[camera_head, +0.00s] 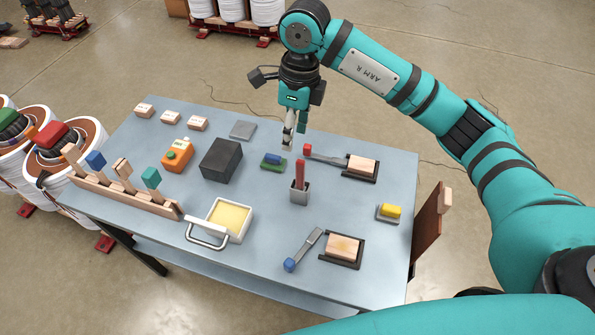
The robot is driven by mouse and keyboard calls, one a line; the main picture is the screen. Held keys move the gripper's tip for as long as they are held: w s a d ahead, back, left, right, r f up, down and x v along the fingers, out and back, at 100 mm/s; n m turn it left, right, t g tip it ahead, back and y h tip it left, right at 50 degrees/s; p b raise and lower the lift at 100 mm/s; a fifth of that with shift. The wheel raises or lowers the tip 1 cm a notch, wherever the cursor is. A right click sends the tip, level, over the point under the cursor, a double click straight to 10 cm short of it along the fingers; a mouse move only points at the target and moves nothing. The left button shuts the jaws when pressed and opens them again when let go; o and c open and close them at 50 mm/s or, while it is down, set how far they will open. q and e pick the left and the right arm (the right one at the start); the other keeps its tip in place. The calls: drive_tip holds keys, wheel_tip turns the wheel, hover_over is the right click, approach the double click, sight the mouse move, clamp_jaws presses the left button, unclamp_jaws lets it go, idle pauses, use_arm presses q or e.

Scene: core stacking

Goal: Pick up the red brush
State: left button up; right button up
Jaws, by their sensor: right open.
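A red upright bar (300,174), perhaps the red brush, stands in a small grey holder (299,194) near the middle of the table. A grey-handled tool with a red end (307,150) lies behind it, its other end by a black tray with a wooden block (362,165). I cannot tell for certain which is the brush. My right gripper (288,136) points down above the table, behind and slightly left of the red bar. It is open and holds nothing visible. My left gripper is out of view.
A green and blue block (272,161) lies near the gripper. A dark box (221,160), a white tray with yellow inside (230,218) and a wooden rack (125,195) are left. A blue-ended tool (290,264) lies in front. A yellow block (390,211) is right.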

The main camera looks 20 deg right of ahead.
sight(302, 159)
drive_tip(key=shift+h, duration=0.6)
drive_tip(key=f+p, duration=0.1)
drive_tip(key=f, duration=0.2)
drive_tip(key=d+f+p, duration=0.1)
drive_tip(key=f, duration=0.3)
drive_tip(key=d+f+p, duration=0.1)
drive_tip(key=f, duration=0.3)
drive_tip(key=shift+w+d, duration=0.2)
drive_tip(key=shift+w, duration=0.1)
drive_tip(key=f, duration=0.1)
drive_tip(key=f+p, duration=0.1)
drive_tip(key=f, duration=0.1)
drive_tip(key=f+p, duration=0.1)
drive_tip(key=shift+s+a+f, duration=0.25)
drive_tip(key=shift+f, duration=0.15)
drive_tip(key=shift+w+f, duration=0.1)
drive_tip(key=shift+f, duration=0.2)
drive_tip(key=shift+c, duration=0.2)
clamp_jaws()
